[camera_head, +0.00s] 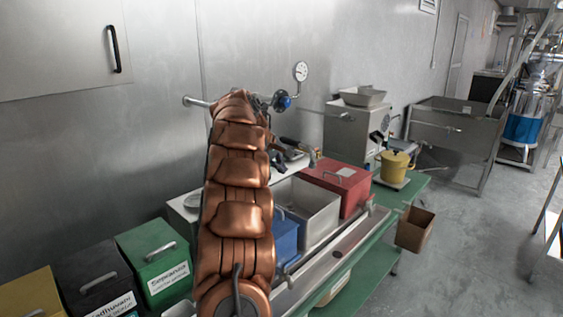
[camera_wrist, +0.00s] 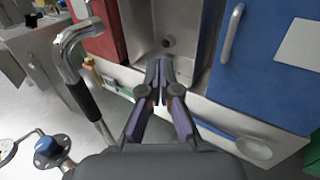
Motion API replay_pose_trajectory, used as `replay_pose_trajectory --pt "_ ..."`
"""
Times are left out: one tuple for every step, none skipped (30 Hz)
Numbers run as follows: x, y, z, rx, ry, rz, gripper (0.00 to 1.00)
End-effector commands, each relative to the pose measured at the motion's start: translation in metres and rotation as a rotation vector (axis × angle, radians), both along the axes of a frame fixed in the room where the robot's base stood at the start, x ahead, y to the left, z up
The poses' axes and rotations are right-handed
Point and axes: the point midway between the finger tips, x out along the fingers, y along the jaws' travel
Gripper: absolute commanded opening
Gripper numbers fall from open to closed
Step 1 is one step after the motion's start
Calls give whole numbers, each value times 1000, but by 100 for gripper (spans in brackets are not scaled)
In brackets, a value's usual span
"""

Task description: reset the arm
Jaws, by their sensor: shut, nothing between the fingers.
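My gripper (camera_wrist: 160,80) is shut and empty in the wrist view, its two dark fingers meeting in front of an open metal bin (camera_wrist: 170,20). In the head view my copper-coloured arm rises through the middle of the picture. My gripper (camera_head: 291,152) shows only partly there, above the bench beyond the arm. The metal bin (camera_head: 322,203) stands between a blue box (camera_head: 284,238) and a red box (camera_head: 345,178). The arm hides part of the blue box and the bench.
A curved metal pipe with a black grip (camera_wrist: 87,97) is left of my fingers. A blue valve (camera_head: 282,101) and gauge (camera_head: 301,71) are on the wall. Green (camera_head: 150,250), black and yellow boxes line the left. A yellow pot (camera_head: 395,164) stands right.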

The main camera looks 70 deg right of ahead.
Motion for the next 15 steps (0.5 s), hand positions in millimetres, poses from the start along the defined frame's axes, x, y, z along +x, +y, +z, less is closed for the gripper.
replay_pose_trajectory --pt "0 -1 3 -1 1 -1 0" --pt "-1 -2 5 -2 1 -3 0" --pt "-1 -3 9 -3 0 -3 0" --pt "-1 -4 11 -3 1 -2 0" --pt "-1 -4 12 -3 1 -2 0" --pt "-1 -4 14 -3 1 -2 0" --pt "-1 -4 16 -2 1 -1 0" --pt "-1 -4 17 -2 1 -1 0" --pt "-1 -4 19 -1 1 -1 0" --pt "-1 -4 20 -1 1 -1 0" --pt "-1 -5 22 -1 1 -1 0" --pt "-2 -5 23 -1 -1 -2 0" --pt "-2 -5 24 -1 -1 -2 0" --pt "-2 -5 24 -1 0 -1 0" --pt "-2 -5 25 0 -1 -1 0"
